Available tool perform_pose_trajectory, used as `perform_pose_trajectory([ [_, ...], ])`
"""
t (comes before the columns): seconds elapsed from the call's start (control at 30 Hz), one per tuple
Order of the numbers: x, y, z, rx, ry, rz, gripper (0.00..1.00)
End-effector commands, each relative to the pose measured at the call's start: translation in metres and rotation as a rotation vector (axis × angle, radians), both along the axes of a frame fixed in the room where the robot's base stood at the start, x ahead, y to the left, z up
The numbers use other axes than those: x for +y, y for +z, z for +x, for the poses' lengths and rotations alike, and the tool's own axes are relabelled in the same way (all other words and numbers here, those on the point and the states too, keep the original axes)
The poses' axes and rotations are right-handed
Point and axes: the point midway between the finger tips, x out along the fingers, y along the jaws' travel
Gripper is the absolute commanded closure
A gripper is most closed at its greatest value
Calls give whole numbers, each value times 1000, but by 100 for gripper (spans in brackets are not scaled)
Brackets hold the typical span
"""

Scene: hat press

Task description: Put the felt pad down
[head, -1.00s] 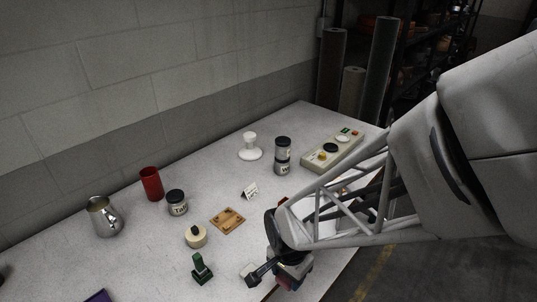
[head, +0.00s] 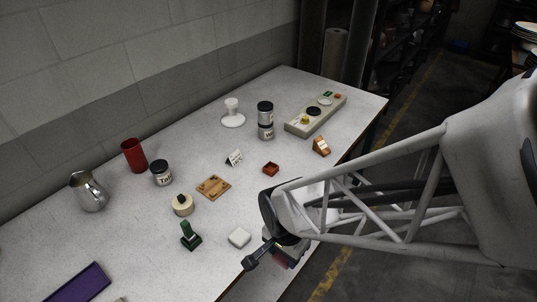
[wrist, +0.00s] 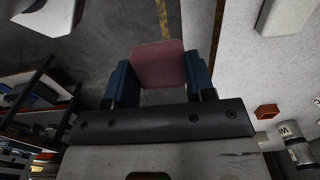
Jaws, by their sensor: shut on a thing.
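A dull red-pink pad, which I take to be the felt pad (wrist: 158,64), is held between the two blue fingers of my gripper (wrist: 160,82) in the wrist view. It looks flat and square with rounded corners. In the head view my gripper (head: 270,258) is at the table's front right edge, and a bit of the red pad (head: 284,260) shows below it. In the wrist view the pad has dark floor behind it, beside the table edge. My wrist hides part of the pad in the head view.
On the white table (head: 140,240), a white block (head: 240,238) lies close to my gripper. A green stamp (head: 190,236), a round cream item (head: 183,205), a wooden plate (head: 213,187) and a small red tray (head: 270,169) stand farther in. A purple mat (head: 78,284) lies at front left.

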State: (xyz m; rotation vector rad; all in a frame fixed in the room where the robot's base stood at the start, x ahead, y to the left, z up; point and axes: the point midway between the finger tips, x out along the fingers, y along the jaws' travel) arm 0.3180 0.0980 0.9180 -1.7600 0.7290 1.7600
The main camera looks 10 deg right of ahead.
Motion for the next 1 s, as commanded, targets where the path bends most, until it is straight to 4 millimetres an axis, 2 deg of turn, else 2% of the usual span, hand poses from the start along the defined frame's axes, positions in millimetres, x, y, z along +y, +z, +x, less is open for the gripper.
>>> perform_pose_trajectory([
  [0.67, 2, 1, 3, 0, 1, 0, 76],
  [0.87, 15, 5, 16, 1, 5, -1, 76],
  [1.0, 33, 10, 35, 1, 10, -1, 76],
])
